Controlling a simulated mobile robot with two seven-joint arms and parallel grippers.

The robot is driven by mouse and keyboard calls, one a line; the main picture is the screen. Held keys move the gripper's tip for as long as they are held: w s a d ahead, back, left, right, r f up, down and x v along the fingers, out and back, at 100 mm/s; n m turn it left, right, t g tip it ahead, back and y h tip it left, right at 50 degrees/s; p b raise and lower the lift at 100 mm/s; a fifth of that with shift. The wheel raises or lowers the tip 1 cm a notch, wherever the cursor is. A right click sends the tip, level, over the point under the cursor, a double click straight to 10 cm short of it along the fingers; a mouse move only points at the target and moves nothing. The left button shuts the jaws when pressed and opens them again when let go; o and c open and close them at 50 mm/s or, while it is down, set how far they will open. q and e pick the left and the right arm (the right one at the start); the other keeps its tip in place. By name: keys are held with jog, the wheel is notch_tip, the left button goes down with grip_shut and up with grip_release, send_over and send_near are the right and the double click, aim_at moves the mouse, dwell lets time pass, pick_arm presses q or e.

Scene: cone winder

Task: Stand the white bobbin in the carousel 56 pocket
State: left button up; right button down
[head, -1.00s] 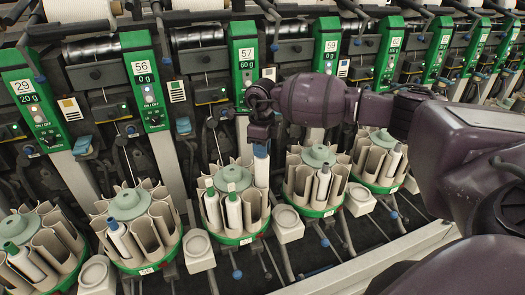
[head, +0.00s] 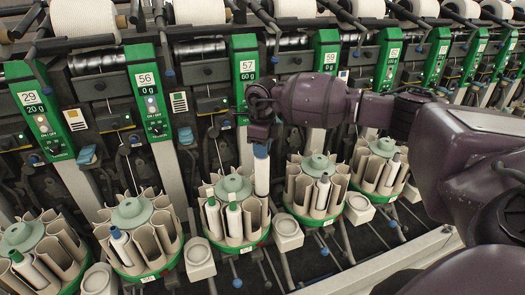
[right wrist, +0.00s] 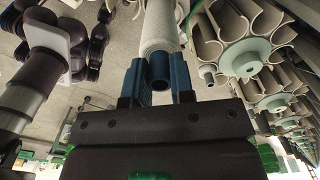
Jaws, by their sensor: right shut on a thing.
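My right gripper (head: 261,141) is shut on the blue top end of the white bobbin (head: 262,174), which hangs upright below it. In the right wrist view the white bobbin (right wrist: 160,28) sits between the two blue fingers (right wrist: 158,84). In the head view its lower end overlaps the right side of the carousel under panel 57 (head: 235,187); I cannot tell whether it touches. The carousel 56 (head: 131,211) stands to the left, under panel 56 (head: 147,80). It has cream pockets and one blue-topped bobbin (head: 119,242) at its front left; other pockets look empty. My left gripper is not in view.
The carousel under 57 holds bobbins at its front (head: 234,220). More carousels stand left (head: 22,235) and right (head: 318,166), some with bobbins. Pale round-topped blocks (head: 198,251) stand between them. Green panels and thread cones line the back.

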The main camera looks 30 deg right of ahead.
jog(key=shift+r+p, duration=0.3)
jog(key=shift+r, duration=0.65)
jog(key=shift+r+p, duration=1.2)
jog(key=shift+r, duration=0.95)
